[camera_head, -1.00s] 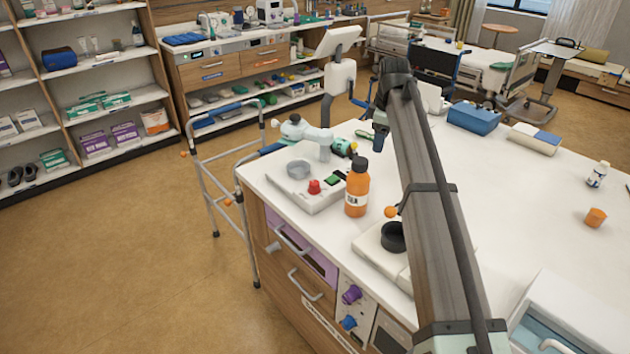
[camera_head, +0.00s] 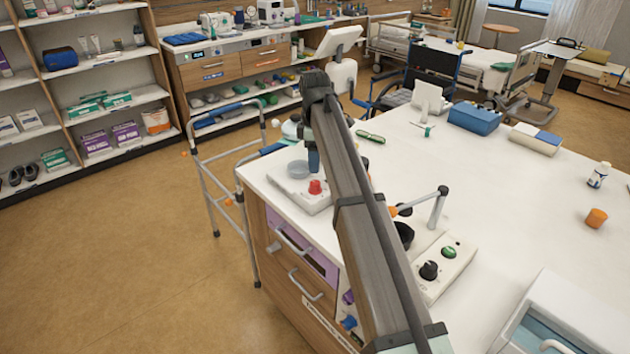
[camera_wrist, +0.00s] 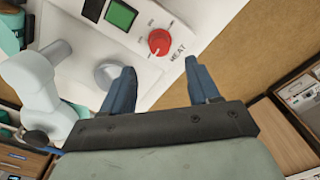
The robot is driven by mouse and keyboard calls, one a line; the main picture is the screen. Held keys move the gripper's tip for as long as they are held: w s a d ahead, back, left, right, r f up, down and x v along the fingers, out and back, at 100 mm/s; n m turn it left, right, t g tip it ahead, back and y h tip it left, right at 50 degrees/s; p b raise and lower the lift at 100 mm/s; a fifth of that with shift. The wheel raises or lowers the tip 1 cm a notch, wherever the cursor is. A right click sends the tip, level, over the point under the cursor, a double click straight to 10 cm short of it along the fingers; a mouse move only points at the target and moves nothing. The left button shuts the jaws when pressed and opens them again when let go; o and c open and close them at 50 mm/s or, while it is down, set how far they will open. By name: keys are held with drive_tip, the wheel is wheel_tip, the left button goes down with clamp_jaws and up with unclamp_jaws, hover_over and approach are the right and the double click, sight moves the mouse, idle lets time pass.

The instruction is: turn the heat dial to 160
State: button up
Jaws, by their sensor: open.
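The red heat dial (camera_wrist: 159,41) is on the top of a white unit (camera_wrist: 183,22), with the word "HEAT" printed beside it. In the head view, the dial (camera_head: 315,187) stands on the white unit (camera_head: 310,205) near the counter's left corner. My gripper (camera_wrist: 160,69) is open and empty. In the wrist view its two blue fingers point toward the dial, which shows just beyond the gap between the tips. I cannot tell the height above it. In the head view my gripper (camera_head: 313,162) is above the unit, partly hidden by my arm. The dial's exact setting is too small to read.
The unit also has a green panel (camera_wrist: 121,14) and a round grey plate (camera_head: 298,169). A second white device with a black knob (camera_head: 429,270) and green button (camera_head: 449,252) stands to the right. A green marker (camera_head: 370,137) lies behind.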

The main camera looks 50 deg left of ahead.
sight(315, 182)
wheel_tip(315, 182, down, 8)
drive_tip(key=shift+f, duration=0.1)
idle(0.4)
drive_tip(key=shift+c, duration=0.2)
drive_tip(key=c, duration=1)
